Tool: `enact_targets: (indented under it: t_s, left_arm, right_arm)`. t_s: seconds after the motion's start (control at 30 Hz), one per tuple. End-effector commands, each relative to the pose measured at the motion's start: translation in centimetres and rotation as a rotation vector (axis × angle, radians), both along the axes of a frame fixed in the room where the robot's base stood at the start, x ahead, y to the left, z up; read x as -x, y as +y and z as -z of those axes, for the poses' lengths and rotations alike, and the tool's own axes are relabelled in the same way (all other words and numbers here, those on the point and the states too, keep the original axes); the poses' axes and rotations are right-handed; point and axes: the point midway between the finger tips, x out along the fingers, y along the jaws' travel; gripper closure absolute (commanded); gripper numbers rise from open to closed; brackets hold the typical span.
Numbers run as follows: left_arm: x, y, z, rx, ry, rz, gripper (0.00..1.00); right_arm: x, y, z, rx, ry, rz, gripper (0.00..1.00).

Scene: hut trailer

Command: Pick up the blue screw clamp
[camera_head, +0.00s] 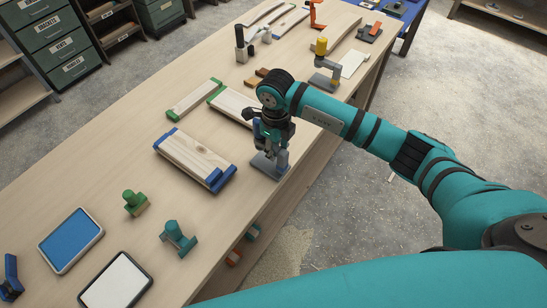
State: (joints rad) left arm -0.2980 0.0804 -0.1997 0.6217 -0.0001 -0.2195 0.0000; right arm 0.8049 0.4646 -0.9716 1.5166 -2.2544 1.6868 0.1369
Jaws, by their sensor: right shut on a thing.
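My right gripper (272,140) points down near the table's right edge and is shut on a blue-grey screw clamp (268,164). The clamp's flat foot shows below the fingers, at or just above the tabletop; I cannot tell whether it touches. The gripper hides the clamp's upper part. My left gripper is not in view.
On the wooden table (90,185), a board with blue ends (192,158) lies left of the gripper. A teal clamp-like piece (178,238), a green piece (134,203) and a blue-faced tray (71,241) lie nearer. A yellow-topped grey clamp (325,62) stands farther back.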

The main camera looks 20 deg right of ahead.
Motion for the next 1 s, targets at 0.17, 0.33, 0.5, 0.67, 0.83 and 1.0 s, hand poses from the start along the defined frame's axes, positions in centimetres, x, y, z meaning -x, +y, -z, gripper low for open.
enact_targets:
  t_s: [0.17,0.33,0.5,0.67,0.83,1.0]
  left_arm:
    - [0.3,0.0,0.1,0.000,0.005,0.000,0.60]
    - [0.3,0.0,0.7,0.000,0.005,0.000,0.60]
    - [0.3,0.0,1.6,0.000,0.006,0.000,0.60]
    - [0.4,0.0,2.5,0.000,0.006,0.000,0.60]
    - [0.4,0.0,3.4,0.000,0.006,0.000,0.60]
    - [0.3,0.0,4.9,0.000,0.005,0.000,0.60]
  right_arm:
    - [-0.1,0.1,-0.2,-0.002,-0.003,-0.001,1.00]
    - [-0.2,0.0,-0.9,-0.002,-0.006,-0.002,1.00]
    - [-0.2,0.1,-2.3,-0.002,-0.007,-0.002,1.00]
    - [0.6,0.1,-3.5,-0.002,-0.004,-0.004,1.00]
    - [3.1,0.5,-3.6,-0.002,-0.005,-0.005,1.00]
    - [6.8,1.2,-3.8,-0.003,-0.005,-0.007,1.00]
